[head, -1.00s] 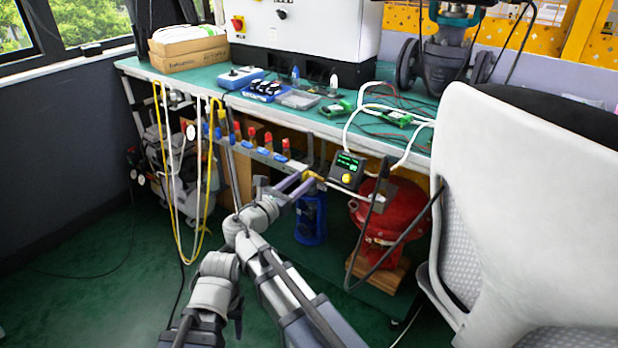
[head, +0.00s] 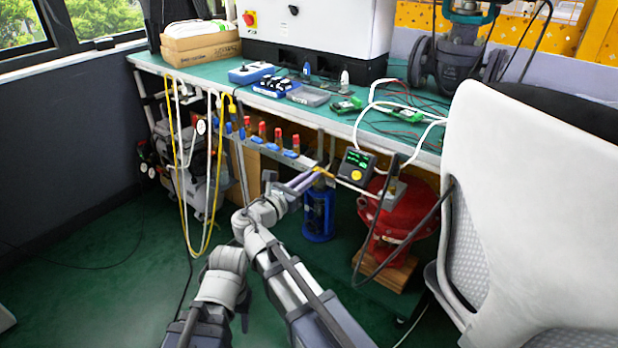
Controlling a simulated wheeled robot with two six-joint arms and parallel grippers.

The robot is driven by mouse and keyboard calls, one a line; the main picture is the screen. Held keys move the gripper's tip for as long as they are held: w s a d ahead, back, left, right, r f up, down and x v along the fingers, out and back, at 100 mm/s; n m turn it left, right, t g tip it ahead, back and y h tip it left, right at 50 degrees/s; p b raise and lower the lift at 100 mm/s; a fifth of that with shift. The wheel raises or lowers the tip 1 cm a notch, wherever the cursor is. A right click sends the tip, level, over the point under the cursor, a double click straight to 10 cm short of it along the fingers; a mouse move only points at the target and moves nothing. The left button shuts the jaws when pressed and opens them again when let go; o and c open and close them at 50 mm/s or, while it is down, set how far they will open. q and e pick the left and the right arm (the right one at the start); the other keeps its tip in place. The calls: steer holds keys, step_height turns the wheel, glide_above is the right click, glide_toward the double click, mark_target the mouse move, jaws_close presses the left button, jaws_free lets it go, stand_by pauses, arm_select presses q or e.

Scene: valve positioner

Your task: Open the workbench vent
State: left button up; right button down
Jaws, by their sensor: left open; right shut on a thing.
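A yellow handle (head: 321,171) sits at the right end of the grey manifold rail (head: 262,148) under the workbench's front edge. My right gripper (head: 314,178) reaches up to it from below left and is shut on it. The fingertips cover part of the handle, so its exact angle is hard to read. My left gripper (head: 244,318) hangs low in front of the bench, far from the manifold. It is open, small and dark, and nothing shows in it.
Several red-topped valves (head: 262,131) line the rail left of the yellow handle. A small display box (head: 356,165) stands close right of it. A blue cylinder (head: 319,212) and red actuator (head: 397,226) stand below. Yellow hoses (head: 181,130) hang left; a white chair (head: 530,190) blocks the right.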

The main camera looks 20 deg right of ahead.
steer(key=shift+m, duration=0.3)
steer(key=m, duration=0.8)
steer(key=shift+s+d+f, duration=0.2)
steer(key=shift+s+d, duration=0.05)
steer(key=shift+s, duration=0.1)
steer(key=m, duration=0.4)
steer(key=shift+s+d+f+m+b, duration=0.1)
steer(key=shift+f+m+b, duration=0.2)
steer(key=shift+b, duration=0.1)
steer(key=shift+f+m, duration=0.15)
steer(key=shift+m, duration=2.15)
steer(key=c, duration=0.9)
jaws_free()
steer(key=shift+s, duration=0.1)
